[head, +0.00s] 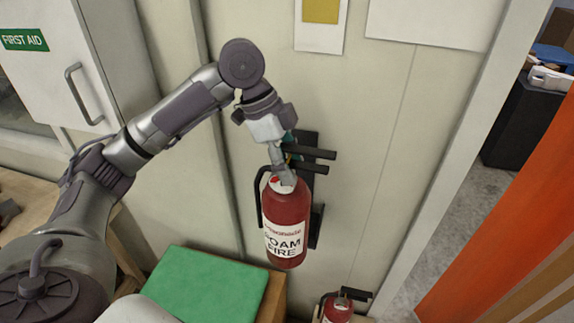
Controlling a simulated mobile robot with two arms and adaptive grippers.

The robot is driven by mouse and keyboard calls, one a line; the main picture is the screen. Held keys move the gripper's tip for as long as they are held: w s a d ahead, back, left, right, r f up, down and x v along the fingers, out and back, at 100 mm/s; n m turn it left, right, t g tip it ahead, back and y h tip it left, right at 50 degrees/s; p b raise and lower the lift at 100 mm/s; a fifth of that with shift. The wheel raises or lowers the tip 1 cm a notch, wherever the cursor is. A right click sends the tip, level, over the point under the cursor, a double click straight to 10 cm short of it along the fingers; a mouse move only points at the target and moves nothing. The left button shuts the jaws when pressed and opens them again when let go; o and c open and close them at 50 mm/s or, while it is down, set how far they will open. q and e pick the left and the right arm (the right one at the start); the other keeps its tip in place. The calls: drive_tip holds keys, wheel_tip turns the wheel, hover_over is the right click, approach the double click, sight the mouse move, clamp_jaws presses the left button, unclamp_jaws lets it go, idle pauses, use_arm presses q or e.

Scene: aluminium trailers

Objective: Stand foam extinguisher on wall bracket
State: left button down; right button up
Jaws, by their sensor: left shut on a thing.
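The foam extinguisher (287,222) is a red cylinder with a white label reading FOAM FIRE. It hangs upright in front of the wall. My left gripper (283,176) is shut on its top, and the fingers partly hide the valve. The black wall bracket (316,232) is directly behind and to the right of the extinguisher, largely hidden by it. I cannot tell whether the extinguisher touches the bracket. My right gripper is not in view.
A second red extinguisher (337,309) stands low at the bottom edge. A green-topped box (208,287) is below left. A white FIRST AID cabinet (75,60) is on the left. An orange panel (510,225) and a doorway are on the right.

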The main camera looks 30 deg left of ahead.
use_arm(q)
drive_tip(key=w+a, duration=0.2)
drive_tip(key=w, duration=0.8)
drive_tip(key=shift+a+f, duration=0.25)
drive_tip(key=shift+a, duration=0.05)
idle(0.5)
drive_tip(key=shift+w, duration=0.1)
drive_tip(key=c, duration=0.6)
unclamp_jaws()
drive_tip(key=shift+o, duration=1.4)
drive_tip(key=shift+s, duration=0.2)
drive_tip(key=shift+s+d+f, duration=0.1)
drive_tip(key=shift+f, duration=0.1)
